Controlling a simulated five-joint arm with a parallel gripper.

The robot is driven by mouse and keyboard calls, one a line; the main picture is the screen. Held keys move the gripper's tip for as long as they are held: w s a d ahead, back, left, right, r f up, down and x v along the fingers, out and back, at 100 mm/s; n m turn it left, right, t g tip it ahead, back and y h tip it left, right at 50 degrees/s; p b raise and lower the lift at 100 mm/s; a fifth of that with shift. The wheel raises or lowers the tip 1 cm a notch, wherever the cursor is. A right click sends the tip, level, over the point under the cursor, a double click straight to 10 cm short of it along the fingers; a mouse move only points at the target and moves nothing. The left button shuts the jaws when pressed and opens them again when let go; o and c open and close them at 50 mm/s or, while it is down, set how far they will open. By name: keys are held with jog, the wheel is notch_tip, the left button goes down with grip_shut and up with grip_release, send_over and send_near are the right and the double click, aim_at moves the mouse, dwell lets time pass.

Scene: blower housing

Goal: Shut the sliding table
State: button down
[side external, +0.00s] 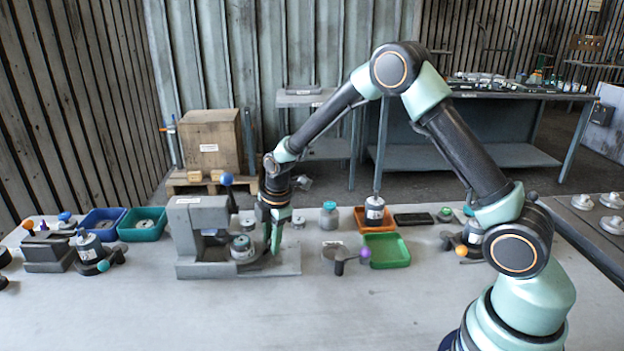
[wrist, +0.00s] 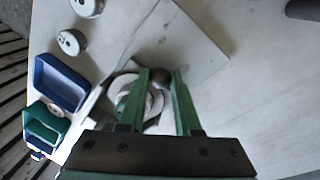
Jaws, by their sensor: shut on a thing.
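The grey machine (side external: 198,220) stands on the bench at the left in the side external view. Its flat sliding table (side external: 288,262) extends to the right from under its upright block, and also shows as a pale plate in the wrist view (wrist: 196,45). A round metal part (side external: 241,248) sits on it. My gripper (side external: 271,252) points down over the table, just right of that part. In the wrist view my green fingers (wrist: 160,76) are shut on a small grey knob (wrist: 160,75) between their tips. The knob's lower part is hidden.
Blue (side external: 101,224) and teal (side external: 142,224) bins stand left of the machine. A green tray (side external: 386,250) and a purple-knobbed part (side external: 364,253) stand to the right. The bench front (side external: 250,315) is clear.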

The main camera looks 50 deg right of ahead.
jog(key=shift+w+a, duration=0.1)
jog(key=shift+a, duration=0.05)
jog(key=c, duration=0.6)
grip_release()
jog(key=r, duration=0.4)
jog(key=s+r, duration=0.1)
jog(key=r, duration=0.3)
jog(key=s+r, duration=0.1)
jog(key=r, duration=0.3)
jog(key=shift+s, duration=0.15)
jog(key=shift+c, duration=0.4)
